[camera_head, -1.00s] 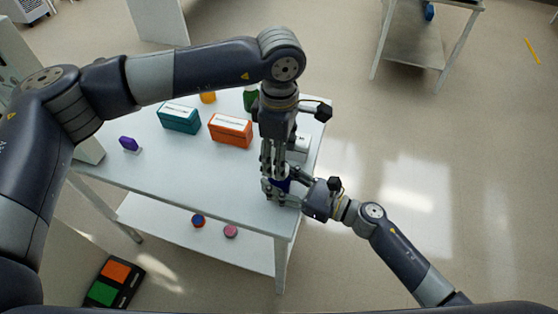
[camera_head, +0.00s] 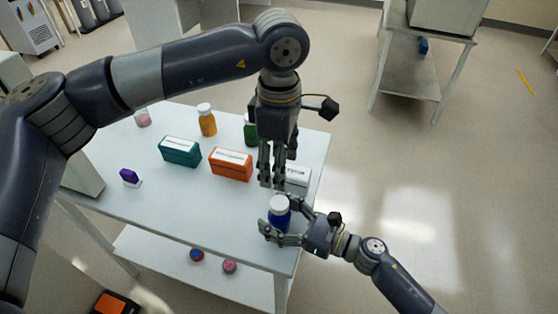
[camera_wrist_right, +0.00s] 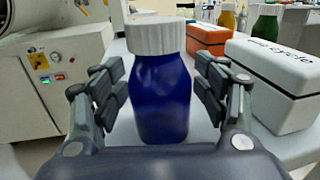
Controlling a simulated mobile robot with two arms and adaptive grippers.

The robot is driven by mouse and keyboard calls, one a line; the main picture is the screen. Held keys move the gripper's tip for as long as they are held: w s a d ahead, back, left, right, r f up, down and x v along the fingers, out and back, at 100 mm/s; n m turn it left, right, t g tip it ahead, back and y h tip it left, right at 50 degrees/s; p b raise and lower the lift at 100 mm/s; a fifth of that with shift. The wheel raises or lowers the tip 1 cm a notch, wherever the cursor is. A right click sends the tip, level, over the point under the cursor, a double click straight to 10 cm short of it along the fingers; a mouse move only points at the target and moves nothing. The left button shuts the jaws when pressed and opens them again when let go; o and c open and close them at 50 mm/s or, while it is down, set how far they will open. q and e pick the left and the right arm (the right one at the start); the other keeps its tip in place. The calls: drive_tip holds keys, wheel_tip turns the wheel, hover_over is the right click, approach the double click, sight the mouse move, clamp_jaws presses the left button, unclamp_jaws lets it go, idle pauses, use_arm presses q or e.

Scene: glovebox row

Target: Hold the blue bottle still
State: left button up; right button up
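The blue bottle (camera_head: 279,217) with a white cap (camera_head: 280,202) stands upright near the table's front right corner.
On the white table (camera_head: 200,205) stand an orange box (camera_head: 230,168), a teal box (camera_head: 180,154), a white box (camera_head: 298,179), an orange bottle (camera_head: 207,122), a green bottle (camera_head: 250,133) and a purple item (camera_head: 130,177). The table's front left is clear.

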drive_tip(key=v, duration=1.2)
idle(0.5)
